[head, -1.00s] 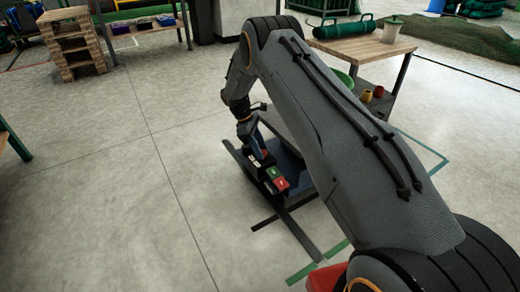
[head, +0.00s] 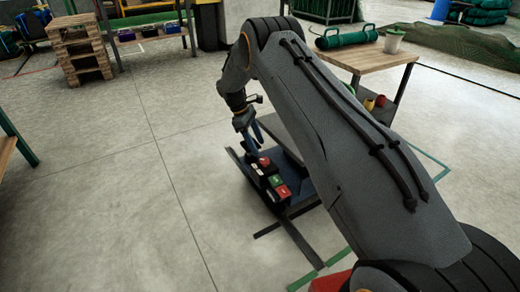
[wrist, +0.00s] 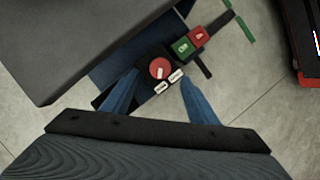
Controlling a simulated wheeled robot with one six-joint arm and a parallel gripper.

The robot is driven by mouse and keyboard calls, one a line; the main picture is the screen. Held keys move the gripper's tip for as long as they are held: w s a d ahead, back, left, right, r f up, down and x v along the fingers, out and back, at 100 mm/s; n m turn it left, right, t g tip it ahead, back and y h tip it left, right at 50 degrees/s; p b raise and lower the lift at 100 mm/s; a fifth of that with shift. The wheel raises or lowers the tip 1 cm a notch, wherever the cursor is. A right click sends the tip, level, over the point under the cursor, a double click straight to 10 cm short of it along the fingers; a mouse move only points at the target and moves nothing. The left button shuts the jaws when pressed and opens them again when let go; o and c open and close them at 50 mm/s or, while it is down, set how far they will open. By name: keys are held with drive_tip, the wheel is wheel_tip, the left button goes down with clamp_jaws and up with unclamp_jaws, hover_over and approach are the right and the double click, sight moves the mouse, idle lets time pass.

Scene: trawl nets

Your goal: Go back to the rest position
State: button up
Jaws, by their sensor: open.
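My gripper (head: 254,147) hangs at the end of my arm, just above a dark control box. In the wrist view its two blue fingers (wrist: 155,98) are spread apart with nothing held between them. The control box (wrist: 141,97) carries a round red knob (wrist: 160,68), a green button (wrist: 183,47), a red button (wrist: 197,37) and small white labels. In the head view the green button (head: 275,181) and red button (head: 283,191) face me. The fingertips look close to the knob; I cannot tell whether they touch the box.
A wooden-topped table (head: 365,55) with a green roll (head: 346,36) and a bucket (head: 394,40) stands at the back right. Stacked wooden pallets (head: 77,45) stand at the back left. A table edge (head: 8,150) shows at far left. The concrete floor (head: 105,150) between is clear.

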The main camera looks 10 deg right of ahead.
drive_tip(key=shift+a+r, duration=0.1)
drive_tip(key=shift+r, duration=0.15)
drive_tip(key=s+a+r+m+t+y, duration=0.1)
drive_tip(key=s+a+r, duration=0.8)
drive_tip(key=r, duration=0.2)
drive_tip(key=s+a+r+m+t+y, duration=0.1)
drive_tip(key=s+a+r+m+y, duration=0.1)
drive_tip(key=s+a+r, duration=0.8)
drive_tip(key=s+d+r+m+y, duration=0.1)
drive_tip(key=s+r+m, duration=0.15)
drive_tip(key=s, duration=1.25)
drive_tip(key=s+r+m+y, duration=0.15)
drive_tip(key=s+r, duration=0.25)
drive_tip(key=s, duration=1.2)
drive_tip(key=d+r+m+p, duration=0.2)
drive_tip(key=d+r+p, duration=0.8)
drive_tip(key=p, duration=0.8)
drive_tip(key=d+r+m+h+p, duration=0.1)
drive_tip(key=d+r+m+p, duration=0.2)
drive_tip(key=d+r+p, duration=0.7)
wheel_tip(320, 180, up, 8)
drive_tip(key=p, duration=0.8)
drive_tip(key=shift+s+d+f, duration=0.2)
drive_tip(key=shift+d, duration=0.15)
